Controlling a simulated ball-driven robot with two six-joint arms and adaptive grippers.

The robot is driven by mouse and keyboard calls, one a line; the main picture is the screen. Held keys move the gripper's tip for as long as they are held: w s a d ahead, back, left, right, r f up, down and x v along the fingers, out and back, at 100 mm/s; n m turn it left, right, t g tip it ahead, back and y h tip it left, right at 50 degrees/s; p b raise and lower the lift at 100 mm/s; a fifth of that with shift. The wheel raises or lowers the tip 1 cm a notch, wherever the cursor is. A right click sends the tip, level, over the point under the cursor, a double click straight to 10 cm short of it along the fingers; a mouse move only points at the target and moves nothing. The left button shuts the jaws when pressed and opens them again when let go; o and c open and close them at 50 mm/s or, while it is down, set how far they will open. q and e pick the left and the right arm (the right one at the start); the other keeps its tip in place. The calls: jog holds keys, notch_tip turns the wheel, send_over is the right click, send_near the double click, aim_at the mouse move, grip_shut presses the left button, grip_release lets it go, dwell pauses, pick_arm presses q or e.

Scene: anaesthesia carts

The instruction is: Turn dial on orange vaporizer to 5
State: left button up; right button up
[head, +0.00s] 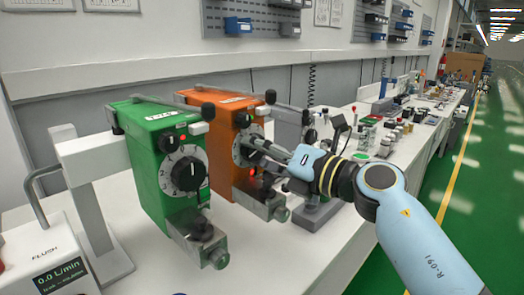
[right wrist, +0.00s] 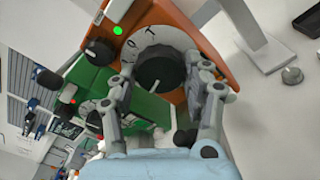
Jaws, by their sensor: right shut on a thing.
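The orange vaporizer (head: 215,108) stands on the bench behind the green one; it also shows in the right wrist view (right wrist: 185,18). Its pale dial disc (right wrist: 148,36) carries a dark round knob (right wrist: 156,70). The dial marks are partly visible, but I cannot read the setting. My left gripper is out of view.
The green vaporizer (head: 150,120) with its black dial (head: 187,173) stands close on the left. A flush display unit (head: 55,265) is at the lower left. Small bottles (head: 385,148) stand farther along the bench. The front bench top (head: 280,262) is clear.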

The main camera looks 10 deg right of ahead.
jog(key=n, duration=0.3)
jog(key=shift+n, duration=0.3)
jog(key=n, duration=0.3)
jog(key=shift+h+b, duration=0.3)
jog(key=shift+b, duration=0.05)
jog(key=n+b, duration=0.1)
jog(key=n, duration=0.2)
jog(key=shift+n, duration=0.4)
jog(key=shift+n+h+b, duration=0.3)
jog(key=shift+n+b, duration=0.55)
jog(key=shift+n, duration=0.75)
jog(key=o, duration=0.9)
jog(key=shift+s, duration=0.1)
